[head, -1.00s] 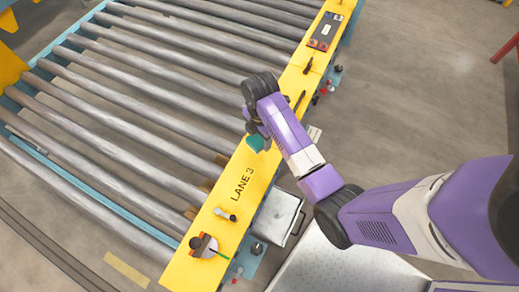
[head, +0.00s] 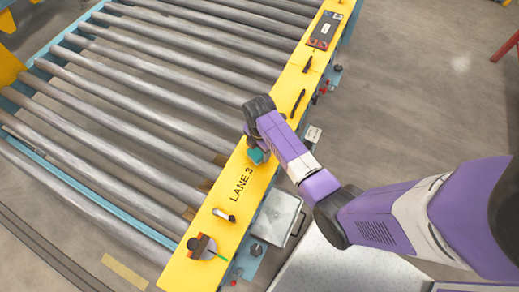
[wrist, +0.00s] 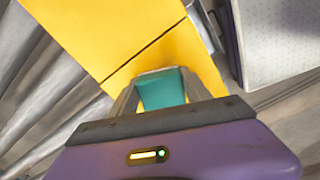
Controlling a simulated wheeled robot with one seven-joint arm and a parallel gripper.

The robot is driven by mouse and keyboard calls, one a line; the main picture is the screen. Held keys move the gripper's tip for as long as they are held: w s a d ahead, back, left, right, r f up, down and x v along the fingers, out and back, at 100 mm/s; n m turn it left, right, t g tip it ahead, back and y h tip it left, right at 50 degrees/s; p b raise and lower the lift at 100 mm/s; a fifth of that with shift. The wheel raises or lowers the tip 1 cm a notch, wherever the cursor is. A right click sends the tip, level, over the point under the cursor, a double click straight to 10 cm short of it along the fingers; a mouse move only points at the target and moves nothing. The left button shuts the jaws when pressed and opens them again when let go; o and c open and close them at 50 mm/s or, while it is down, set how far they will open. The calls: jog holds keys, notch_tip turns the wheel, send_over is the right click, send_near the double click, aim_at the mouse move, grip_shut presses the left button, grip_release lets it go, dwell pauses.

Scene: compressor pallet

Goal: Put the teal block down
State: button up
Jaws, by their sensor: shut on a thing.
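The teal block (head: 257,155) is at my gripper (head: 255,148), over the yellow rail (head: 219,190) just above the "LANE 3" lettering. In the wrist view the teal block (wrist: 162,90) sits between the two grey fingers of my gripper (wrist: 160,85), which are shut on it. The yellow rail (wrist: 110,35) fills the wrist view beyond the block. I cannot tell whether the block's underside touches the rail.
Grey rollers (head: 130,110) lie left of the rail. A dark device (head: 325,30), thin dark tools (head: 297,102), a small cylindrical item (head: 224,215) and a dark-knobbed piece (head: 200,246) are on the rail. A metal box (head: 277,215) stands beside it.

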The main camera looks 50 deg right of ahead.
jog(key=shift+f, duration=0.1)
jog(key=o, duration=1.3)
notch_tip(320, 180, up, 12)
jog(key=p, duration=0.2)
jog(key=s+a+f+m+t+h, duration=0.1)
jog(key=s+a+f+m+t, duration=0.3)
jog(key=s+f, duration=0.15)
jog(key=s+a+r+m+t, duration=0.3)
jog(key=s+a+r+m, duration=0.1)
jog(key=s, duration=0.2)
jog(key=s+a+r+m+t, duration=0.2)
jog(key=s+r, duration=0.1)
jog(key=r, duration=0.5)
jog(key=s+a+r+m+t, duration=0.3)
jog(key=s+r, duration=0.1)
jog(key=r, duration=0.4)
jog(key=s+a+r+m+t+y, duration=0.1)
jog(key=s+a+r+m+t, duration=0.1)
jog(key=r, duration=0.6)
jog(key=shift+s+a+r+m+t, duration=0.1)
jog(key=shift+s+m+t, duration=0.15)
jog(key=shift+s, duration=0.25)
jog(key=shift+s+a+r+m+t, duration=0.15)
jog(key=shift+s+t, duration=0.1)
jog(key=shift+s, duration=0.25)
